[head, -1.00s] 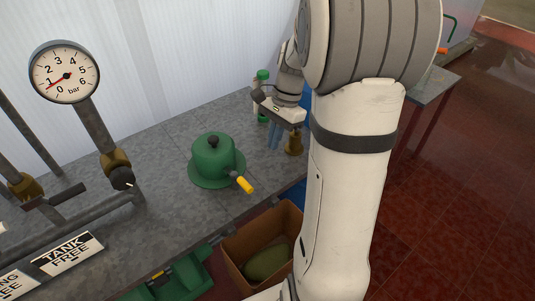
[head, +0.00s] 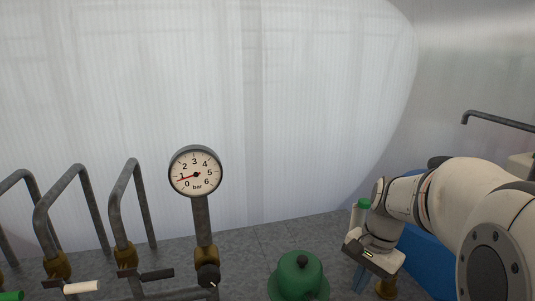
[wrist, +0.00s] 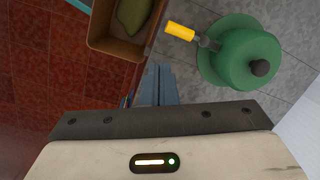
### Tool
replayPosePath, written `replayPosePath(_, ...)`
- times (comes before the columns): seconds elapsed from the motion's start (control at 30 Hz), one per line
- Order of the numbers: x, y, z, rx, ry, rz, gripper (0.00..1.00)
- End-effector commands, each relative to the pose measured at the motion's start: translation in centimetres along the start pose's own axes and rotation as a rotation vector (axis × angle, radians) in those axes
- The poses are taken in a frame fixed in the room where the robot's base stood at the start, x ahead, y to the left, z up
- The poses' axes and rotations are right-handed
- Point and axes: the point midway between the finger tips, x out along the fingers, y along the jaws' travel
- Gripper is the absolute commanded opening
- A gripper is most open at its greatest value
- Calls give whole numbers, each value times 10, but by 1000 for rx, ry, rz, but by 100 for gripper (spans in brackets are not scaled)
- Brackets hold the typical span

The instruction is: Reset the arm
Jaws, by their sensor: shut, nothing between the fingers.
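My gripper (wrist: 157,85) shows in the wrist view with its two grey-blue fingers together and nothing between them. In the head view my gripper (head: 361,277) points down at the lower right, over the grey bench, its fingertips near the bottom edge of the picture. My white arm reaches in from the right. A green domed device (head: 298,276) with a dark knob stands on the bench to the left of my gripper. In the wrist view the same green device (wrist: 243,55), with a yellow-ended handle, is to the right of the fingers, apart from them.
A pressure gauge (head: 195,171) stands on a pipe, its needle near 1. Bent grey pipes with valves (head: 126,258) are at the left. A green-capped bottle (head: 360,214) and a brass piece (head: 387,287) are by my gripper. A brown box (wrist: 112,45) holds something green.

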Motion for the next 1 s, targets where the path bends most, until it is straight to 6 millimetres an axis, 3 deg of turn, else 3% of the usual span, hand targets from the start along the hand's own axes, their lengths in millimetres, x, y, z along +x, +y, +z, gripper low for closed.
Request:
replayPosePath(0.03, -4, 2, 20, -106, 43, -2, 0)
replayPosePath(0.2, -6, 17, 69, -464, 176, 5, 0)
replayPosePath(0.4, -1, 33, 104, -770, 291, 21, 0)
replayPosePath(0.6, 3, 39, 114, -876, 332, 31, 0)
replayPosePath(1.0, 3, 39, 114, -876, 332, 31, 0)
